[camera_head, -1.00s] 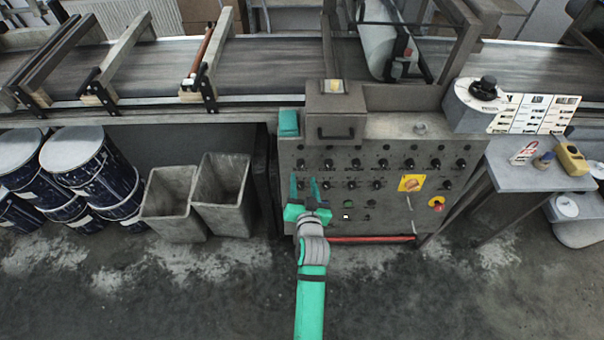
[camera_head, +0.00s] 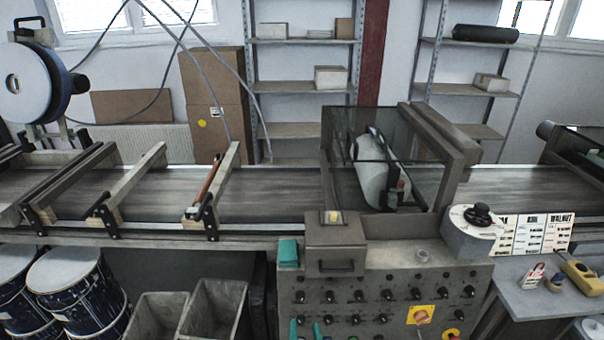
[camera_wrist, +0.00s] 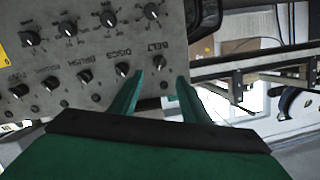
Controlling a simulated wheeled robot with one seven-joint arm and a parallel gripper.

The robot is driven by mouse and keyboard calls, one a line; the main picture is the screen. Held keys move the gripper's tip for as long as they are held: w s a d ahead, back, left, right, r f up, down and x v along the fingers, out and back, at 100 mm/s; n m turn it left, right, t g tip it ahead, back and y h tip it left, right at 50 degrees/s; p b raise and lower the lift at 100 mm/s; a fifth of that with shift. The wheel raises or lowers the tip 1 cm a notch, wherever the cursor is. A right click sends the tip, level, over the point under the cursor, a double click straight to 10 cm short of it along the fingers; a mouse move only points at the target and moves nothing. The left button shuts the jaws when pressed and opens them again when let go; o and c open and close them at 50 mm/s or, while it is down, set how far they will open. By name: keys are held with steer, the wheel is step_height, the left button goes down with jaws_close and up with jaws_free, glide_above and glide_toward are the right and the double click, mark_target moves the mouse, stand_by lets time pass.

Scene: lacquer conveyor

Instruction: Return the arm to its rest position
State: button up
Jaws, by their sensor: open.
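My gripper (camera_wrist: 160,84) is open and empty in the wrist view, its two green fingers spread apart. The grey control panel (camera_wrist: 90,45) with its rows of black knobs fills the left of that view. One finger overlaps the panel near the knob marked BELT; I cannot tell whether it touches. In the head view, only the green fingertips (camera_head: 305,330) show at the bottom edge, in front of the panel (camera_head: 385,283). The rest of my arm is out of that view.
The conveyor (camera_head: 270,195) runs across behind the panel. A dial box (camera_head: 468,243) and a grey side table (camera_head: 525,300) stand at the right. Grey bins (camera_head: 212,310) and blue drums (camera_head: 75,285) stand at the lower left. Shelves (camera_head: 300,130) line the back wall.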

steer(key=s+f+h, duration=0.1)
steer(key=s+f, duration=0.2)
steer(key=s, duration=1.8)
steer(key=s+r+n, duration=0.1)
steer(key=s+r, duration=0.3)
steer(key=s, duration=0.4)
steer(key=s+a+r+n, duration=0.1)
steer(key=s+r, duration=0.3)
steer(key=s, duration=0.4)
steer(key=shift+s+n, duration=0.2)
steer(key=shift+n, duration=0.2)
